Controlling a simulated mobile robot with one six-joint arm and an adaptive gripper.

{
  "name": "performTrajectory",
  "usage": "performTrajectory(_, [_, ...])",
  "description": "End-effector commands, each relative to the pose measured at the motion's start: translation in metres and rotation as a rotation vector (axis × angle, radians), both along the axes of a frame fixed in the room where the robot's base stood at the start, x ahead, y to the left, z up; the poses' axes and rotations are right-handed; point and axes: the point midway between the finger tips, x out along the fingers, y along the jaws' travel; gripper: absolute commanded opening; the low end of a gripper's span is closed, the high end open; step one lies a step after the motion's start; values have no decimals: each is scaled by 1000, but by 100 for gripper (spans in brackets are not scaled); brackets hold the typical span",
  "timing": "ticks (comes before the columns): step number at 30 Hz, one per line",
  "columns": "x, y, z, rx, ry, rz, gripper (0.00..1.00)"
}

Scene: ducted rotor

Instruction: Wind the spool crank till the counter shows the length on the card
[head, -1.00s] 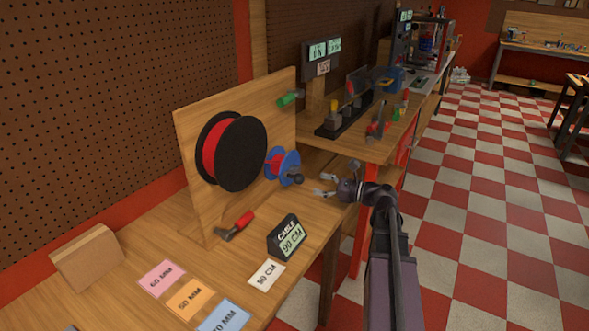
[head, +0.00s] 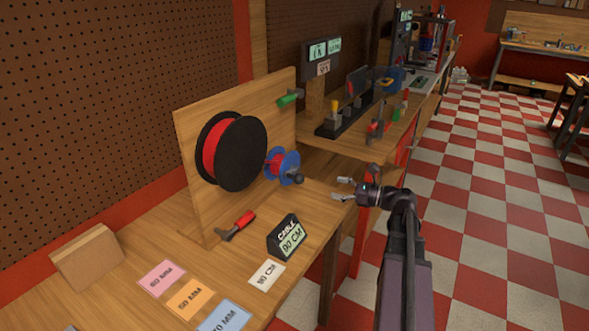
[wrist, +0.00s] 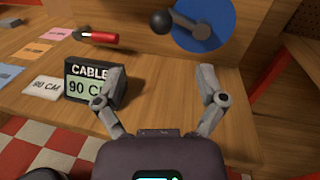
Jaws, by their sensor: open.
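The blue spool (head: 281,166) with red cable is mounted on the upright wooden board, right of a large black reel (head: 235,152) of red cable. Its crank has a dark round knob (head: 295,178); the spool (wrist: 205,22) and knob (wrist: 162,21) also show at the top of the wrist view. The counter (head: 288,238) is a black box labelled CABLE and reads 90 CM. A white card (head: 267,275) reading 90 CM lies in front of it. My gripper (head: 341,189) is open and empty, right of the crank knob and apart from it; its fingers (wrist: 165,82) are spread in the wrist view.
A red-handled tool (head: 237,226) lies below the large reel. Pink (head: 162,278), orange (head: 190,297) and blue (head: 224,316) cards lie at the front left, near a wooden block (head: 87,256). A green-handled part (head: 289,98) sticks out of the board's top right.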

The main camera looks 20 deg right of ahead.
Motion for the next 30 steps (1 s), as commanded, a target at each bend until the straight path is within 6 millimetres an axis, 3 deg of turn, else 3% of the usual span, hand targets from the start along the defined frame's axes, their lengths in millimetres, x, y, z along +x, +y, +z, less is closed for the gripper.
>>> performTrajectory(21, [-35,-27,0,0,0,-1,90])
performTrajectory(30, [-39,-30,0,0,0,0,90])
